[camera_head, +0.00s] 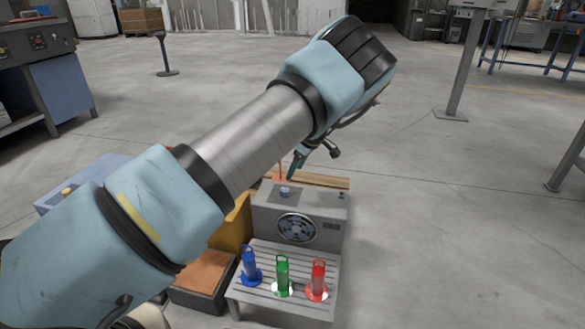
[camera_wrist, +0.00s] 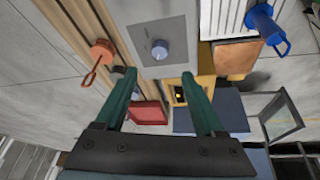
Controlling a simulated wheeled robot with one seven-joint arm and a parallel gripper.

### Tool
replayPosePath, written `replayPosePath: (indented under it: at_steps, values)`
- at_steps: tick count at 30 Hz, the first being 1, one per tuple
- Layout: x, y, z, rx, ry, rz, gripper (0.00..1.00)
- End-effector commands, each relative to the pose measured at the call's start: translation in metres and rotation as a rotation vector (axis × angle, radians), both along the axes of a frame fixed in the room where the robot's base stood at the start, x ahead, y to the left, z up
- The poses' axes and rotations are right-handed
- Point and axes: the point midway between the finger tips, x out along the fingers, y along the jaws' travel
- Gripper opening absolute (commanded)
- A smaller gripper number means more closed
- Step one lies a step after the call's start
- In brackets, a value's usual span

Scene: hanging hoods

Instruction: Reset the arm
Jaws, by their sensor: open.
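My gripper (camera_wrist: 158,92) is open and empty in the wrist view, its two green fingers spread apart. A grey box with a pale blue knob (camera_wrist: 159,50) lies below and beyond the fingertips; the knob shows between them and apart from them. In the head view my arm reaches across the middle, bent, with the gripper (camera_head: 297,165) pointing down just above the same grey box (camera_head: 315,203). The arm hides part of the workstation there.
Blue (camera_head: 249,266), green (camera_head: 283,275) and red (camera_head: 318,280) handled pieces stand on a slatted grey table (camera_head: 262,308). An orange hooked piece (camera_wrist: 100,52) sits on wooden planks. A brown-topped box (camera_head: 203,272) is beside the table. Open floor (camera_head: 440,220) lies to the right.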

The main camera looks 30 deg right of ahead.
Motion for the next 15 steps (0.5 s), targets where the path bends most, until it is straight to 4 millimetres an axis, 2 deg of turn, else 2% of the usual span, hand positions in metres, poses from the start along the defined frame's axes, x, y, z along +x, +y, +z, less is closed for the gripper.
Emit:
replayPosePath:
  at_steps: [6,9,11,14,15]
  values:
    - [0.0,0.0,0.0,0.0,0.0,0.0,0.71]
    - [0.007,0.011,0.004,-0.001,0.009,0.007,0.71]
    - [0.015,0.028,0.01,-0.001,0.027,0.017,0.71]
    - [0.034,0.077,0.026,-0.002,0.078,0.031,0.71]
    - [0.041,0.103,0.034,-0.005,0.105,0.032,0.71]
